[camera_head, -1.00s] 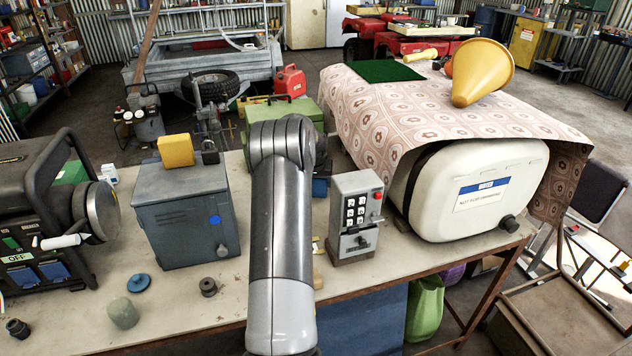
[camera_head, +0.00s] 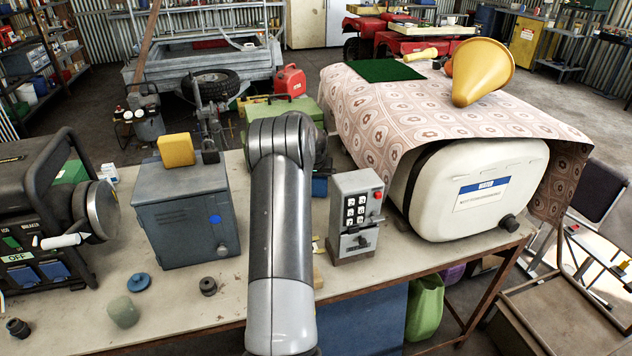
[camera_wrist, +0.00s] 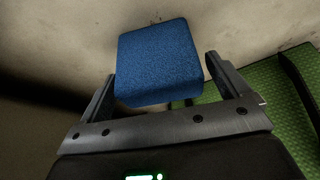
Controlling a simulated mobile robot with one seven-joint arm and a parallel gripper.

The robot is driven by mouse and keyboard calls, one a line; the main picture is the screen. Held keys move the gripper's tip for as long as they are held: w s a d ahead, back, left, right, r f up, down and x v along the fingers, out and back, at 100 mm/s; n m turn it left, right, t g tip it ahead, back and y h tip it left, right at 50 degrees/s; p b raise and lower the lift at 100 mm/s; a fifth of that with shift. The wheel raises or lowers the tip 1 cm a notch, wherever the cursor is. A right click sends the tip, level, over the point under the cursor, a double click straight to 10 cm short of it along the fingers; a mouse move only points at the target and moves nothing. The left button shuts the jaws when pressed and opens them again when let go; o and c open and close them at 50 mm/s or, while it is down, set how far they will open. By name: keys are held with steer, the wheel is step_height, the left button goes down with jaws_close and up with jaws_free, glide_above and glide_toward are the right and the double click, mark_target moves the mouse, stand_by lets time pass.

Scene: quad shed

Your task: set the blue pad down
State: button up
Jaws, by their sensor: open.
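The blue pad (camera_wrist: 158,62) is a thick, rounded block in the wrist view, between the two fingers of my gripper (camera_wrist: 160,68). The fingers are apart, one on each side of the pad, with a narrow gap showing at the right finger. A pale, worn surface (camera_wrist: 255,25) lies behind the pad; I cannot tell whether the pad touches it. In the head view my arm hides the gripper, and a small blue patch (camera_head: 320,187) shows just right of the arm, probably the pad.
On the workbench (camera_head: 185,295) stand a blue-grey metal box (camera_head: 185,222) with a yellow block (camera_head: 176,150) on top, a grey keypad box (camera_head: 354,215), a generator (camera_head: 30,215) and a white water tank (camera_head: 475,190). A green case (camera_head: 290,108) is behind my arm.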

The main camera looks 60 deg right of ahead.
steer(key=v, duration=1.1)
steer(key=shift+a+r, duration=0.15)
steer(key=shift+a, duration=0.05)
